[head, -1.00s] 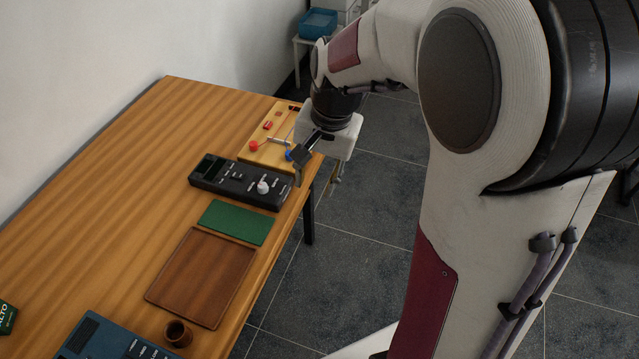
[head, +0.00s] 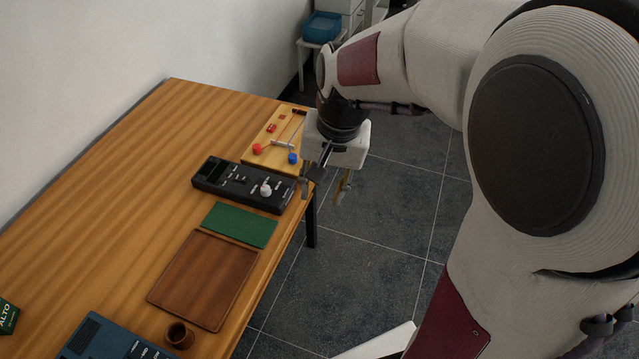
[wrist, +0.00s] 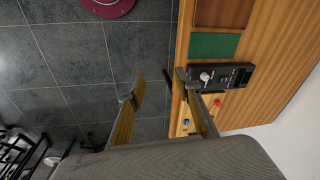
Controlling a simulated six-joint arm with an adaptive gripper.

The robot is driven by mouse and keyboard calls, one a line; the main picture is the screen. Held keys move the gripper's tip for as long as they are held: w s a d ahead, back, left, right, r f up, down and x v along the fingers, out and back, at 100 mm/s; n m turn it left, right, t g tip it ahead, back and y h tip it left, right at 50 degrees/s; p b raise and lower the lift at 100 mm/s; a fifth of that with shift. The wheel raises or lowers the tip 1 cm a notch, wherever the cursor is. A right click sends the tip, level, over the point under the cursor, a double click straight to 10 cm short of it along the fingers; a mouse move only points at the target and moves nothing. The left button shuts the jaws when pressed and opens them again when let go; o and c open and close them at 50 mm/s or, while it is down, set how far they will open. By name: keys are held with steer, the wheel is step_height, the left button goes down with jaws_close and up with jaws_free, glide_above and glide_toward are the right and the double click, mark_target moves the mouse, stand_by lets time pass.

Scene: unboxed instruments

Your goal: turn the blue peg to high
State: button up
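The blue peg (head: 292,158) is a small rounded blue knob near the table-edge side of a light wooden board (head: 262,157) at the table's far end. It also shows, small, beside my right finger in the wrist view (wrist: 186,121). A red knob (head: 257,148) sits to its left, with thin metallic rods between and behind them. My gripper (head: 323,188) is open and empty, pointing down by the table's right edge, nearer the camera than the blue peg and apart from it. In the wrist view its two fingers (wrist: 160,80) are wide apart. Any high mark is too small to read.
A black instrument with a white knob (head: 266,188) lies just in front of the board, close to my gripper. A green mat (head: 240,225) and a brown tray (head: 181,302) lie nearer. A brown cup (head: 179,335) stands at the front.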

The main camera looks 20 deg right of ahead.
mark_target(293, 159)
steer(key=w+d+f+n+t+h, duration=0.1)
steer(key=w+d+f+n+t, duration=0.25)
steer(key=w+d, duration=0.7)
steer(key=w+d+f+n+t+h, duration=0.25)
steer(key=w+d+f+t, duration=0.2)
steer(key=w+d, duration=0.65)
steer(key=w+a+f+n+t+y, duration=0.1)
steer(key=a+f+n+y, duration=0.1)
steer(key=a+f+y, duration=0.1)
steer(key=w+a+f+n+t+y, duration=0.1)
steer(key=w+a+f+n+y, duration=0.1)
steer(key=a+f+y, duration=0.1)
steer(key=w+a+f+n+t+y, duration=0.1)
steer(key=w+a+f+n+y, duration=0.1)
steer(key=a+f+y, duration=0.1)
steer(key=shift+w+a+n+t+y, duration=0.1)
steer(key=shift+a+n+t+y, duration=0.2)
steer(key=shift+n+y, duration=0.15)
steer(key=s+a+n+y, duration=0.1)
steer(key=s+a+y, duration=0.2)
steer(key=s+y, duration=0.1)
steer(key=shift+s+a+f+n+y, duration=0.15)
steer(key=shift+s+f+n+y, duration=0.25)
steer(key=shift+s, duration=0.35)
steer(key=shift+w+a, duration=0.1)
